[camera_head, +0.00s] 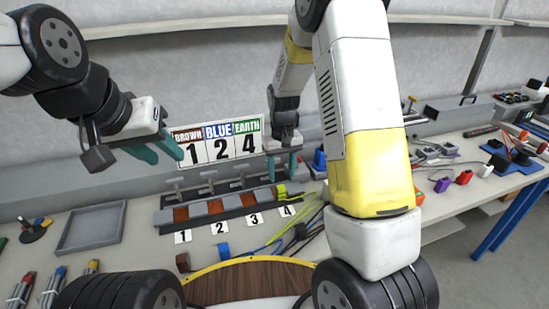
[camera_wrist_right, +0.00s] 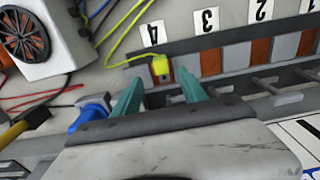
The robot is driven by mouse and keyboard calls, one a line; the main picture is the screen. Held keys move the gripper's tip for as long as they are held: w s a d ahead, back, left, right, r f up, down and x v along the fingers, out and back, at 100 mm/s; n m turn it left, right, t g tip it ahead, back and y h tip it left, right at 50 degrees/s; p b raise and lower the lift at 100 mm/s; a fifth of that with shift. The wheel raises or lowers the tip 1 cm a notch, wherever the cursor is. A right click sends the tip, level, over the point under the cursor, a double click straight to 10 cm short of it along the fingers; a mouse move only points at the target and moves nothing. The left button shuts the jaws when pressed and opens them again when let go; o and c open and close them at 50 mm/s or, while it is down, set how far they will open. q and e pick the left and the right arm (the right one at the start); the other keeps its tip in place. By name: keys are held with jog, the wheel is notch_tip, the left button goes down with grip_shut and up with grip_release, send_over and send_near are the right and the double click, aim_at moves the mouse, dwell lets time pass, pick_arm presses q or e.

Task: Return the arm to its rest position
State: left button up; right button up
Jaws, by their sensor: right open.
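My right gripper (camera_head: 283,170) hangs above the right end of the terminal block (camera_head: 205,219) in the head view. Its teal fingers are apart. In the right wrist view the right gripper (camera_wrist_right: 159,78) points toward a yellow-green plug end (camera_wrist_right: 161,66) at the slot by label 4, with nothing visible held between the fingers. The yellow-green plug also shows in the head view (camera_head: 281,191). My left gripper (camera_head: 171,160) is raised at the left, in front of the sign, with its fingers apart and empty.
A sign (camera_head: 218,142) reads BROWN 1, BLUE 2, EARTH 4. A grey tray (camera_head: 118,228) lies left of the block. Loose wires (camera_head: 305,228) and a blue connector (camera_wrist_right: 91,112) are near the right gripper. A second table (camera_head: 450,198) with parts stands at the right.

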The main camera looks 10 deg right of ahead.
jog(key=s+d+r+m+t+y, duration=0.1)
jog(key=s+r+t, duration=0.1)
jog(key=s+r, duration=0.5)
jog(key=s+d+r+t+y, duration=0.1)
jog(key=s+r, duration=0.2)
jog(key=r, duration=0.8)
jog(key=s+r+t, duration=0.1)
jog(key=s+r, duration=0.2)
jog(key=s, duration=0.3)
jog(key=s+r+t, duration=0.2)
jog(key=s+r, duration=0.1)
jog(key=s, duration=0.4)
jog(key=shift+d+r+m, duration=0.3)
jog(key=shift+d+r, duration=0.05)
jog(key=shift+d, duration=0.1)
